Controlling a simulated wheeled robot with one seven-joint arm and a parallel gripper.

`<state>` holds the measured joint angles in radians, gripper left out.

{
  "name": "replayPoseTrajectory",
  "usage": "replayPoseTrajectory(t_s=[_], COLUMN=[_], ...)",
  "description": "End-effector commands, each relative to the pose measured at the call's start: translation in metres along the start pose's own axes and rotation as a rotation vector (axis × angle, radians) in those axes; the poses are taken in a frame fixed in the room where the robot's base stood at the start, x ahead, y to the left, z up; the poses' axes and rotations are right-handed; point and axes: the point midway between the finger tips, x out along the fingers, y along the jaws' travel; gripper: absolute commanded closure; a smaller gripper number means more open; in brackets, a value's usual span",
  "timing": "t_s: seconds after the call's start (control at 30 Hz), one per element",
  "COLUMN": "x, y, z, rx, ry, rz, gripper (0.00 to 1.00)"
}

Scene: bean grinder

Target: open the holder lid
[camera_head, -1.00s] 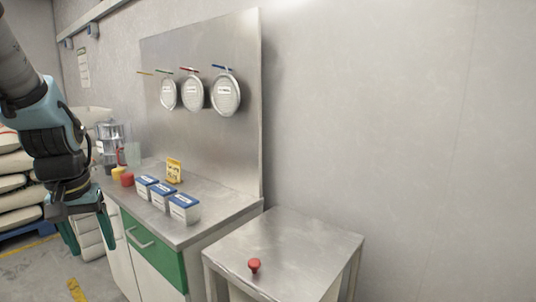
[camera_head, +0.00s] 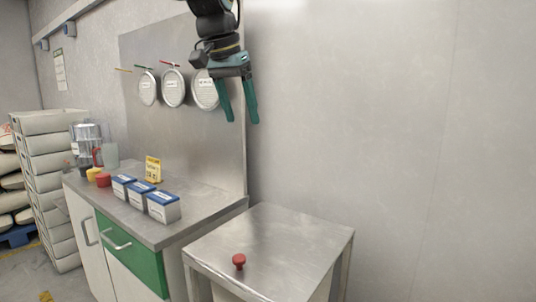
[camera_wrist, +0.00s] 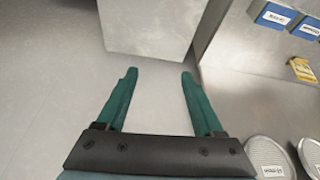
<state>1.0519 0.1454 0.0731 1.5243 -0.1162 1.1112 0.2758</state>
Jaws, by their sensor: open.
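Round metal holder lids with white labels sit on the upright steel panel: a left one (camera_head: 148,88), a middle one (camera_head: 173,87) and a right one (camera_head: 204,92). The right one is partly hidden by my arm. All look closed. My gripper (camera_head: 241,119) is open and empty, fingers pointing down, in front of the panel's right edge and just right of the right lid. In the wrist view my gripper (camera_wrist: 158,75) has nothing between its fingers. Two round lids show at the lower right there, one nearer (camera_wrist: 267,158) and one at the picture's edge.
Blue-topped boxes (camera_head: 163,207) and a yellow sign (camera_head: 153,170) stand on the steel counter (camera_head: 180,228) below the panel. A steel table (camera_head: 290,235) with a red knob (camera_head: 239,261) stands at the right.

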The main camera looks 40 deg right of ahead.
Motion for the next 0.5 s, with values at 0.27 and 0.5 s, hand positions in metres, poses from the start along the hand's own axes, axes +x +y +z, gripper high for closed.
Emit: replayPoseTrajectory(t_s=[0.27,0.5], x=[-0.007,0.033], y=[0.037,0.037], z=[-0.019,-0.019], rx=[0.087,0.086], ry=[0.016,0.013], rz=[0.030,0.029], gripper=[0.31,0.31])
